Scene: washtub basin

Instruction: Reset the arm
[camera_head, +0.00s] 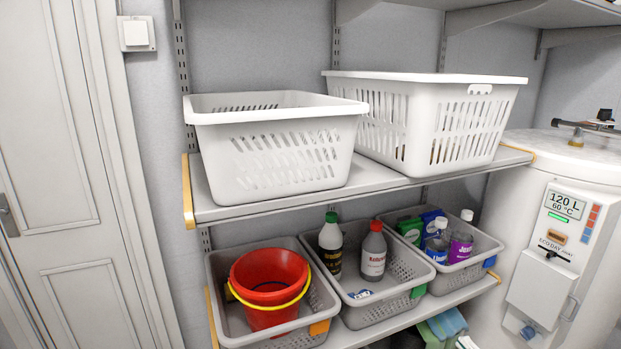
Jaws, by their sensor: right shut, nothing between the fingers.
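Neither of my grippers can be made out in the head view, and no arm of mine is clearly seen. Two white slatted laundry baskets stand on the upper shelf, a left basket (275,150) and a larger right basket (440,115). Below them, the lower shelf holds grey bins: a left bin (228,312) with a red bucket (268,285), a middle bin (375,305) with two bottles, and a right bin (480,262) with several cleaning products.
A white water heater (535,200) with a lit display stands at the right, with pipework on top. A white door (60,180) is at the left. Some items, partly hidden, sit below the lower shelf at the bottom edge.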

